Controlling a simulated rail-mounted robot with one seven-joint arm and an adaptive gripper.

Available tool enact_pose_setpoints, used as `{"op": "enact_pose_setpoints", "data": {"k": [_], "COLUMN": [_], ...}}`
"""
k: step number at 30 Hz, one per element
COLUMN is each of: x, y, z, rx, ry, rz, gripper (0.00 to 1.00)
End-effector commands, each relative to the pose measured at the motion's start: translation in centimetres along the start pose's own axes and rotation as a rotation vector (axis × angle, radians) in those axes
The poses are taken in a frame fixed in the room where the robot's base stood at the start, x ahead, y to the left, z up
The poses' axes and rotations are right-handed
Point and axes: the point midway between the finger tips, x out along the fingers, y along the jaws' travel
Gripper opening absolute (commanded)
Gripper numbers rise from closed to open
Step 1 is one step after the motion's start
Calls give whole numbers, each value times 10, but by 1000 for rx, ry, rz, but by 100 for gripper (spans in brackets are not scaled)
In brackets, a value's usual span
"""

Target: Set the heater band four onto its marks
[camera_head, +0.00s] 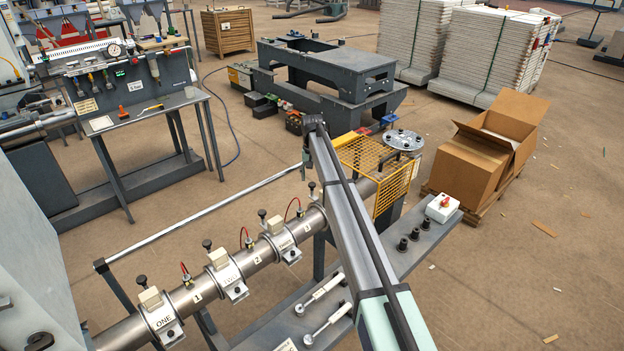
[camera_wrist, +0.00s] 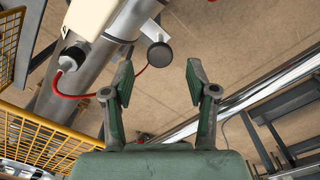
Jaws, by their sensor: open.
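The metal barrel (camera_head: 262,253) runs diagonally in the head view, with bands ONE (camera_head: 162,318), TWO (camera_head: 229,276) and THREE (camera_head: 283,240) around it. Past them a black knob (camera_head: 312,186) shows beside my arm, which hides most of what is under it; I take this for heater band four. In the wrist view, a band with a pale block (camera_wrist: 98,18) and a round dark knob (camera_wrist: 159,54) is at the top. Its label does not show. My gripper (camera_wrist: 158,80) is open and empty, the knob appearing between and beyond its fingertips. I cannot make out band four's marks.
A yellow mesh guard (camera_head: 372,160) stands by the barrel's far end, and shows at left in the wrist view (camera_wrist: 40,135). A probe (camera_wrist: 72,58) with a red cable is close to the band. A long bright rod (camera_head: 205,220) runs behind the barrel.

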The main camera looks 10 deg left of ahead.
Motion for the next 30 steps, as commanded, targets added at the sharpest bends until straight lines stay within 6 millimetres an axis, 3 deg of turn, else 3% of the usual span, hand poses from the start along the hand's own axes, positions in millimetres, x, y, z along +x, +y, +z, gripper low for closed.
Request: {"op": "enact_pose_setpoints", "data": {"k": [7, 19, 24, 30], "x": [27, 34, 34, 34], "y": [0, 0, 0, -2], "z": [0, 0, 0, 2], "rx": [0, 0, 0, 0], "ry": [-1, 0, 0, -1], "rz": [0, 0, 0, 0], "gripper": [58, 58, 0, 0]}}
